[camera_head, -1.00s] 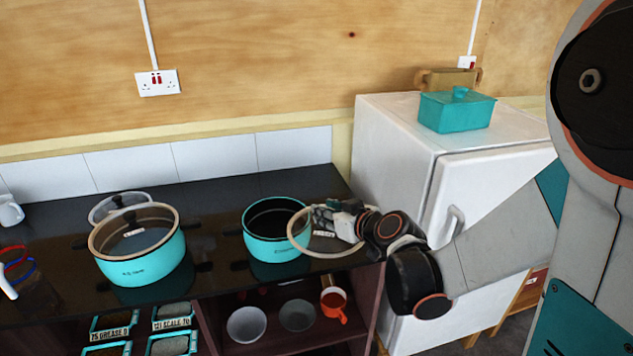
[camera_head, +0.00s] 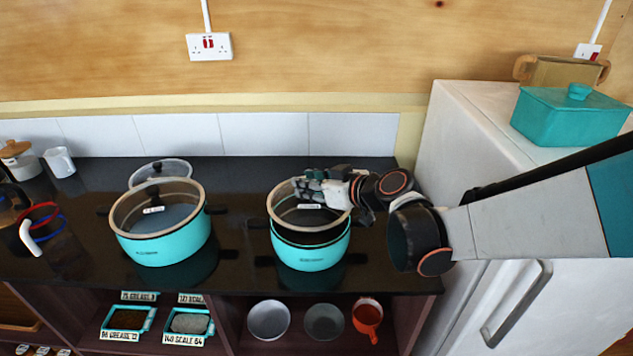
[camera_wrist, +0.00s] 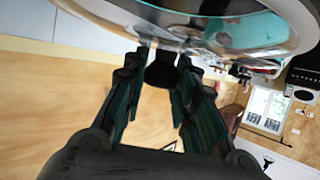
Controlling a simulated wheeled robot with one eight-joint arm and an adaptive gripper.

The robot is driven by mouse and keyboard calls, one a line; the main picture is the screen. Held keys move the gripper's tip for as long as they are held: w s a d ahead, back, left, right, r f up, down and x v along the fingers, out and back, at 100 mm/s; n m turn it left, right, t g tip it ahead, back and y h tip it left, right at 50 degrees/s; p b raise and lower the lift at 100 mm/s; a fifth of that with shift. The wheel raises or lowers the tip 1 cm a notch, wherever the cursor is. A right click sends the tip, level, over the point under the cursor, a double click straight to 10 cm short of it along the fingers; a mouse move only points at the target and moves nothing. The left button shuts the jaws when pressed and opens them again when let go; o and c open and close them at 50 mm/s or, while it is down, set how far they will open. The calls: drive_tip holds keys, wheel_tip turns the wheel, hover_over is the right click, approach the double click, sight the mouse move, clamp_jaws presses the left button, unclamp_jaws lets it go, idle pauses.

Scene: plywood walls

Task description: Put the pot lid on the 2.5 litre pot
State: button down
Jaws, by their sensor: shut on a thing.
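A glass pot lid with a beige rim (camera_head: 270,208) is held over the right-hand turquoise pot (camera_head: 311,259). My gripper (camera_head: 316,187) is shut on the lid's knob, coming from the right. In the wrist view the lid (camera_wrist: 235,35) spans the top, and the fingers (camera_wrist: 162,62) close around its dark knob. The lid is roughly centred over the pot, with a dark band between its rim and the pot's rim. I cannot tell whether they touch. The pot's litre marking is too small to read.
A larger turquoise pot (camera_head: 163,246) with a glass lid on it stands to the left, another glass lid (camera_head: 160,168) behind it. A white fridge (camera_head: 455,130) borders the counter (camera_head: 235,205) on the right. Bowls and an orange mug (camera_head: 367,318) sit on the shelf below.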

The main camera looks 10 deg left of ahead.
sight(311, 201)
idle(0.3)
drive_tip(key=shift+f+b, duration=1.55)
drive_tip(key=shift+f, duration=0.25)
drive_tip(key=shift+f+b, duration=0.55)
drive_tip(key=shift+f, duration=0.05)
drive_tip(key=c, duration=1.2)
unclamp_jaws()
drive_tip(key=shift+d, duration=0.1)
drive_tip(key=shift+s, duration=0.1)
